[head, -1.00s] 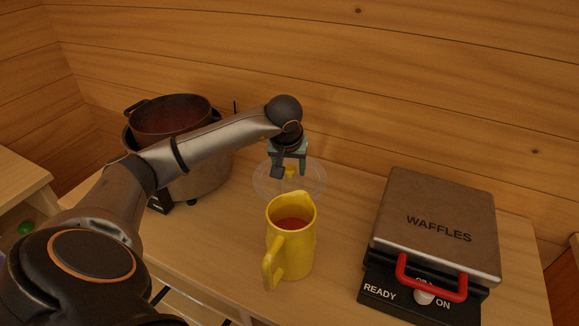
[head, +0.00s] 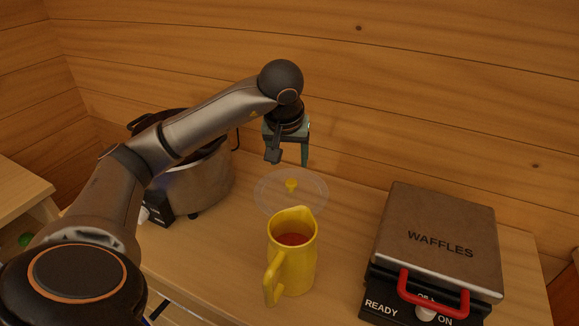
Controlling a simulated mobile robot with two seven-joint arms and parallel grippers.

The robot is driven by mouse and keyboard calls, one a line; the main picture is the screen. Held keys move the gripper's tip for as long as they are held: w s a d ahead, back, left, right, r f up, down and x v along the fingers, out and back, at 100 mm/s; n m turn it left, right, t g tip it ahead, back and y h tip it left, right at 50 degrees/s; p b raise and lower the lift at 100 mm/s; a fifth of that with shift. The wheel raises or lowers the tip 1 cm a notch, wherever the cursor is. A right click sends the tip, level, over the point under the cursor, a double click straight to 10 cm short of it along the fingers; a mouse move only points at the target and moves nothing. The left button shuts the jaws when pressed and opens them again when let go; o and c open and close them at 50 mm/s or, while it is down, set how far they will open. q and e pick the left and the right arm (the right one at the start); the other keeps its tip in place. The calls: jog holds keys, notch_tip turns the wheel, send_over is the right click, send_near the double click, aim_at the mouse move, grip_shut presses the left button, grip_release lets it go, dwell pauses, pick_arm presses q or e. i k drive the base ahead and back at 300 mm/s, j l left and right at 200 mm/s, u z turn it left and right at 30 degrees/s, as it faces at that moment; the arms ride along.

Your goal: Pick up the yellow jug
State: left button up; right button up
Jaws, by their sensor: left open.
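The yellow jug (head: 297,262) stands upright on the wooden counter, with reddish-brown liquid inside and its handle toward the lower left. My left gripper (head: 289,162) is open and empty. My right gripper is not in view.
A waffle maker (head: 436,240) with a red handle (head: 433,295) stands right of the jug. A metal cooker pot (head: 203,185) stands at the left, partly behind my left arm. The wooden wall is close behind. Bare counter (head: 350,230) lies between jug and waffle maker.

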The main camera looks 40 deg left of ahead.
aim_at(292, 250)
jog(key=k, duration=1)
